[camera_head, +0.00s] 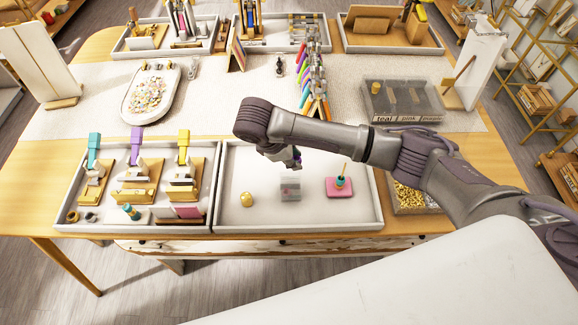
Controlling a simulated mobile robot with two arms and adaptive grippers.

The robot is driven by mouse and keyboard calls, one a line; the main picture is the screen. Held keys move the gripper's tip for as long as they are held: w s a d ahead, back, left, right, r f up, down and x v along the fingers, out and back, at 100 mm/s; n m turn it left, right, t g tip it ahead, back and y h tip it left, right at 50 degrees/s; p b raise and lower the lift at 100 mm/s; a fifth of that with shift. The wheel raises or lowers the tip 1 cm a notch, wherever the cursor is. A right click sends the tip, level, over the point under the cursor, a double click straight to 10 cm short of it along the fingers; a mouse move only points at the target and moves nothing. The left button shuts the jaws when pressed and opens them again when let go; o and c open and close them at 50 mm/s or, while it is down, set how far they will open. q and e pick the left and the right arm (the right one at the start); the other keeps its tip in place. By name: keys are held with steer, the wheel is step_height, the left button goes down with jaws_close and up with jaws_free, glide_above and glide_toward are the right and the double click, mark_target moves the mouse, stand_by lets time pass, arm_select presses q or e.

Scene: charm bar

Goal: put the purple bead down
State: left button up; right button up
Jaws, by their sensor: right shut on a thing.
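My right arm reaches in from the right over the white tray (232,222). My right gripper (295,163) points down above the tray's back part, shut on the purple bead; the bead is tiny and mostly hidden by the fingers. Below and in front of the gripper stands a small grey, see-through block (290,189), with a visible gap between them. A gold bead (246,199) sits in the tray to the left. To the right lies a pink pad (350,190) with a teal piece (340,182) and a thin yellow stick on it. My left gripper is not in view.
The left tray (70,228) holds wooden stands with teal, purple and yellow tools. A clear compartment box (400,115) and a container of gold pieces (408,198) lie near my right arm. The right tray's front floor is clear.

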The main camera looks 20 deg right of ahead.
mark_target(292, 173)
steer(key=f, duration=0.2)
steer(key=s+a+f+p, duration=0.1)
steer(key=f, duration=0.1)
steer(key=shift+w+d+f, duration=0.1)
steer(key=shift+f, duration=0.2)
steer(key=shift+w, duration=0.1)
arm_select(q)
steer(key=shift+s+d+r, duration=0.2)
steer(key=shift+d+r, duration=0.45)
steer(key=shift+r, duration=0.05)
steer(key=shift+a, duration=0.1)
arm_select(e)
steer(key=shift+f, duration=0.3)
steer(key=shift+f, duration=0.1)
steer(key=o, duration=0.9)
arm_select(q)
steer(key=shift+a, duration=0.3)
